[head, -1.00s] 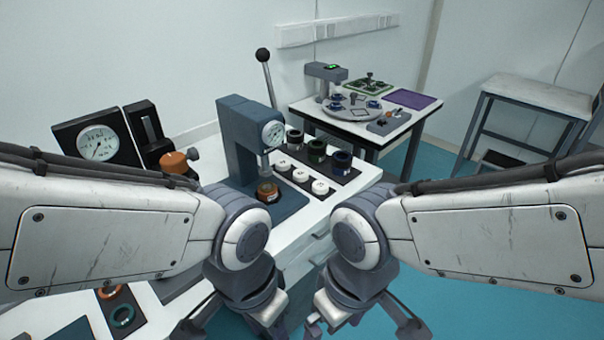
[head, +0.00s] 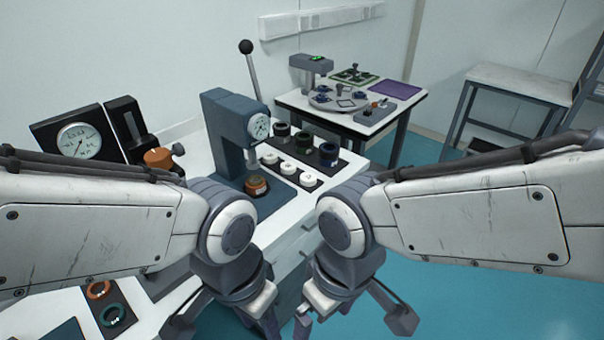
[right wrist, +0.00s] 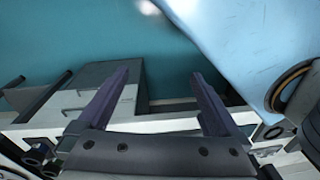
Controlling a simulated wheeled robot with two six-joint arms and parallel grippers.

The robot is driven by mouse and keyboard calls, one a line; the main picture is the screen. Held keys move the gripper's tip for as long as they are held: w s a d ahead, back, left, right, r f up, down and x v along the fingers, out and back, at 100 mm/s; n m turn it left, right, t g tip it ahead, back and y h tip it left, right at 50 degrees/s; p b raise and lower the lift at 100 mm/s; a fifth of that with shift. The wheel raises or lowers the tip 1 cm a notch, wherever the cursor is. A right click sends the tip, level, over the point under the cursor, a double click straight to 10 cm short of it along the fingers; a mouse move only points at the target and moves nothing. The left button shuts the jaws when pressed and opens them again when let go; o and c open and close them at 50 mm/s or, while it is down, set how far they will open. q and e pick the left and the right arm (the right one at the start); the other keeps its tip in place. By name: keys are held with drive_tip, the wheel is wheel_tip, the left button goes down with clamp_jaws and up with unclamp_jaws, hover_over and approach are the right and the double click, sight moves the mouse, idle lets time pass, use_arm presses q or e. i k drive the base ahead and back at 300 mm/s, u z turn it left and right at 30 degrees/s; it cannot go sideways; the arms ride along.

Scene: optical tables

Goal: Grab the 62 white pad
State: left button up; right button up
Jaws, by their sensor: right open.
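Three white pads stand in a row on a dark strip on the bench: a far-left one (head: 271,157), a middle one (head: 288,166) and a near-right one (head: 308,180). Their markings are too small to read, so I cannot tell which is 62. My right gripper (right wrist: 160,78) is open and empty in the right wrist view, its two purple fingers wide apart. My left gripper (head: 245,300) is low in the head view; its fingertips are not clear. Both grippers are in front of the bench, apart from the pads.
A blue press (head: 232,135) with a dial stands left of the pads, an orange-brown ring (head: 257,186) under it. Several dark rings (head: 304,141) stand behind the pads. A second table (head: 340,117) is at the back. Teal floor (head: 480,300) is clear at right.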

sight(287, 167)
drive_tip(key=z, duration=1.3)
drive_tip(key=i, duration=1.65)
drive_tip(key=u, duration=2.75)
